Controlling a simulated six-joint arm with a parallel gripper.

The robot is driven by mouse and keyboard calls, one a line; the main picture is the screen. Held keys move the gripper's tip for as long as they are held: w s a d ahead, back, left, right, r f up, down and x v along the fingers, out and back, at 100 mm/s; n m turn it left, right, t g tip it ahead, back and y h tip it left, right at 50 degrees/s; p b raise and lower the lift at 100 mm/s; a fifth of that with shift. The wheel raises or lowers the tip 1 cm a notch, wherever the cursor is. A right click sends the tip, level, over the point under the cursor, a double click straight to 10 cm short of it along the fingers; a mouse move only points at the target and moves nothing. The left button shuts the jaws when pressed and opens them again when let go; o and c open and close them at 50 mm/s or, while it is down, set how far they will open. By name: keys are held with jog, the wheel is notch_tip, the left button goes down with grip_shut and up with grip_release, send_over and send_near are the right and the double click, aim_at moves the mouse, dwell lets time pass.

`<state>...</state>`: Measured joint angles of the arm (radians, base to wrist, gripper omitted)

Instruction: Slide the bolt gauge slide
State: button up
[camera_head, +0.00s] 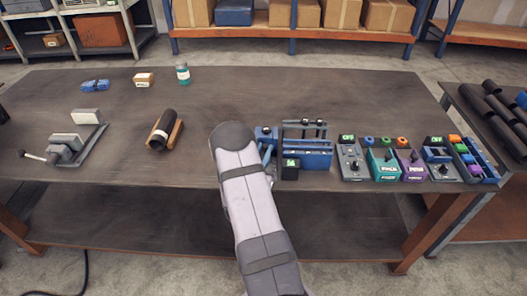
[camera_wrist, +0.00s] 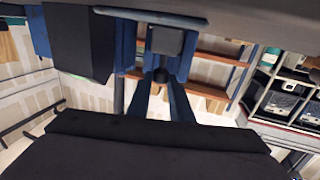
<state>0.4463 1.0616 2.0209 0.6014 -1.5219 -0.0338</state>
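A blue fixture (camera_head: 308,158) with grey uprights, dark knobs and a small green-lit display (camera_head: 290,164) stands at the table's front, right of my arm. It looks like the bolt gauge, but I cannot single out its slide for certain. My gripper (camera_head: 267,153) is at the fixture's left side, mostly hidden by my arm in the head view. In the wrist view, two blue bars (camera_wrist: 160,92) that look like my fingers spread apart below a grey block (camera_wrist: 167,41). Whether they touch or hold it is unclear.
Right of the fixture stand a grey switch box (camera_head: 350,160), a teal box (camera_head: 383,163), a purple box (camera_head: 411,164) and a blue rack (camera_head: 485,170). A dark cylinder on a wooden cradle (camera_head: 165,130) and a toggle clamp (camera_head: 75,140) lie left. The table's back middle is clear.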

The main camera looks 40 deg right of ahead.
grip_shut()
jog(key=s+a+b, duration=0.1)
jog(key=s+a, duration=0.3)
jog(key=shift+s+a, duration=0.15)
jog(key=shift+a, duration=0.05)
jog(key=shift+s+f, duration=0.1)
jog(key=shift+f, duration=0.05)
jog(key=o, duration=0.7)
grip_release()
jog(key=shift+o, duration=0.5)
jog(key=shift+s+a, duration=0.1)
jog(key=shift+a, duration=0.05)
